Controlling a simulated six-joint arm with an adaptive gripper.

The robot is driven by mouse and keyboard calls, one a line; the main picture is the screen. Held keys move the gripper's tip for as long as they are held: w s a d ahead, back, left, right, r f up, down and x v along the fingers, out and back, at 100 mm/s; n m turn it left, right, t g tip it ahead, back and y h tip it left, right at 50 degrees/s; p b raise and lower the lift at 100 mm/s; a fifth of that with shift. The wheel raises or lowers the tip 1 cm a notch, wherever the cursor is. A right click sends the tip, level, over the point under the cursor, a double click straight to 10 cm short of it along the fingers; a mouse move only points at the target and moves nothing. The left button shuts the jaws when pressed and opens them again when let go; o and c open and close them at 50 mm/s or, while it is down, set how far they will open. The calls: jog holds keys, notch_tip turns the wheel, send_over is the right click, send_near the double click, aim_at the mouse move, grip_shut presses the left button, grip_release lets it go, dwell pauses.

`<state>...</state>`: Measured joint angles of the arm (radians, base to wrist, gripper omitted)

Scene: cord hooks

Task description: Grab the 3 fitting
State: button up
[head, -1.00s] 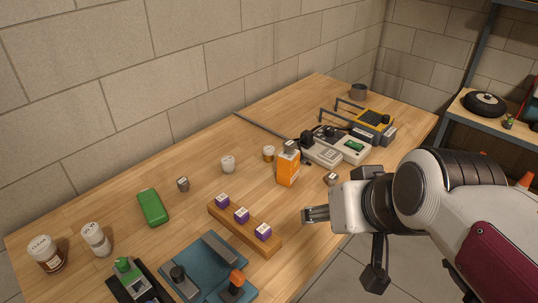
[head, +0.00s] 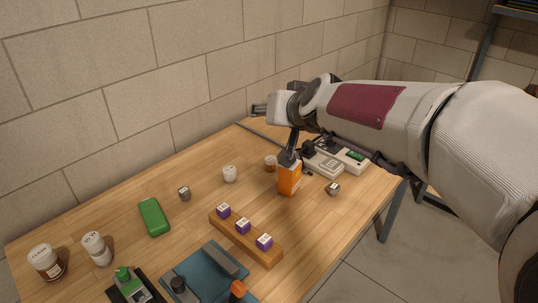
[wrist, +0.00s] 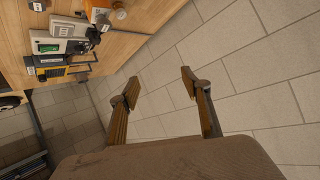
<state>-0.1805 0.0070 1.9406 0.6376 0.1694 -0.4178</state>
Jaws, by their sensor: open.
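Three purple fittings with white tops stand in a row on a wooden strip (head: 232,236): a left one (head: 223,211), a middle one (head: 243,226) and a right one (head: 264,241). Their top marks are too small to read, so I cannot tell which is the 3. Small grey cubes lie apart, one at the left (head: 184,193) and one at the right (head: 332,188). My gripper (head: 259,108) is raised over the far part of the table, near the wall, away from the strip. In the wrist view its fingers (wrist: 159,79) are spread and empty, with wall behind them.
An orange box (head: 289,180) stands below my arm, near grey devices (head: 323,164). A green case (head: 154,217), white jars (head: 97,248) and a blue stand (head: 208,270) are on the left and front.

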jog(key=w+a+f+m+t+h, duration=0.1)
jog(key=w+a+f+m+t, duration=0.1)
jog(key=w, duration=1)
jog(key=m+h, duration=0.3)
jog(key=h, duration=0.3)
send_over(268, 161)
jog(key=s+a, duration=0.1)
jog(key=a, duration=0.1)
notch_tip(268, 161, down, 17)
jog(key=f+h, duration=0.1)
jog(key=f, duration=0.2)
jog(key=f+m+g+h, duration=0.1)
jog(key=f, duration=0.3)
jog(key=s+f+h, duration=0.1)
jog(key=f, duration=0.2)
jog(key=shift+d+f+m+g, duration=0.2)
jog(key=shift+f+m+g, duration=0.1)
jog(key=shift+f+g, duration=0.1)
jog(key=shift+s+f+h, duration=0.2)
jog(key=shift+f+h, duration=0.2)
jog(key=shift+f, duration=0.2)
jog(key=shift+w+d, duration=0.1)
jog(key=shift+d, duration=0.05)
jog(key=shift+x, duration=2.35)
jog(key=shift+f, duration=0.1)
